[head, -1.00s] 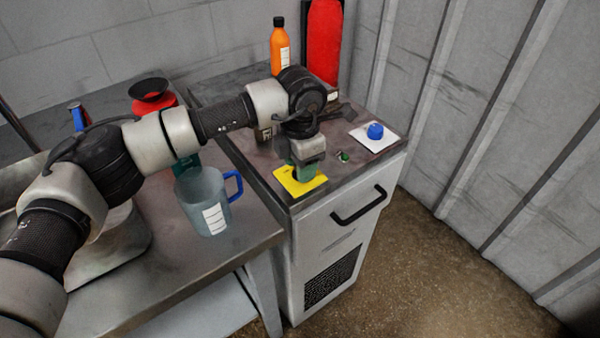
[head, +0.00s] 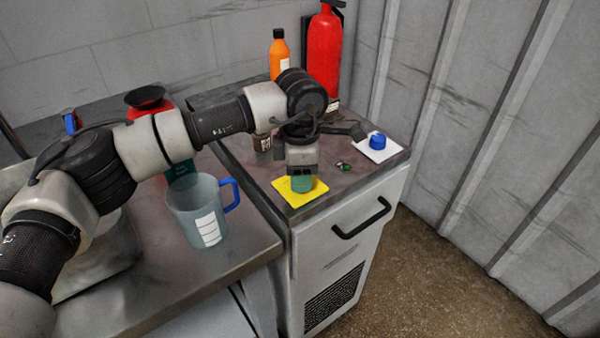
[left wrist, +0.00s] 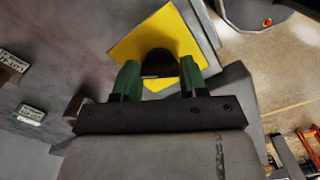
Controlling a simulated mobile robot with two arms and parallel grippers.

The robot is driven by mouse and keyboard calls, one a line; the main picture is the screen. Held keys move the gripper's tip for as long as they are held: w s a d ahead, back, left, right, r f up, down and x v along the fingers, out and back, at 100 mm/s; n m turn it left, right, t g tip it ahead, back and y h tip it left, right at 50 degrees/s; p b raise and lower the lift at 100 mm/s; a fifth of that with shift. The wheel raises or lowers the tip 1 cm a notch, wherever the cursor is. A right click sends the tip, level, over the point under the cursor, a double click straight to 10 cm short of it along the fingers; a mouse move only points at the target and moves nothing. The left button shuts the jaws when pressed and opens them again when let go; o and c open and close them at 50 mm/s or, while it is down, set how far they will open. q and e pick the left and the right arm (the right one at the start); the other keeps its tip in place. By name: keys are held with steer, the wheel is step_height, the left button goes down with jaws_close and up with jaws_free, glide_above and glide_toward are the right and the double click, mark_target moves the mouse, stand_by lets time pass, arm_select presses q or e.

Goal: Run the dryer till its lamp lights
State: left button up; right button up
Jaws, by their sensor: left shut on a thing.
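A grey cabinet (head: 330,262) with a black handle and a vent stands right of the bench. On its top a yellow plate (head: 313,189) carries a dark knob, which shows in the left wrist view (left wrist: 159,62). My left gripper (head: 302,184) points down over the plate, its green fingers shut on the knob. In the head view the fingers hide the knob. A small green lamp-like fitting (head: 345,167) sits right of the plate; I cannot tell if it is lit. A blue knob (head: 378,141) sits on a white plate (head: 391,150) farther right. My right gripper is not in view.
A clear jug (head: 195,212) with a blue handle stands on the steel bench (head: 225,262). An orange bottle (head: 279,55) and a red extinguisher (head: 325,50) stand behind. A dark-labelled jar (head: 263,143) is near my wrist. A ribbed wall is at right.

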arm_select(q)
steer(key=o, duration=0.9)
steer(key=shift+r, duration=0.1)
step_height(320, 180, up, 11)
steer(key=shift+f, duration=0.15)
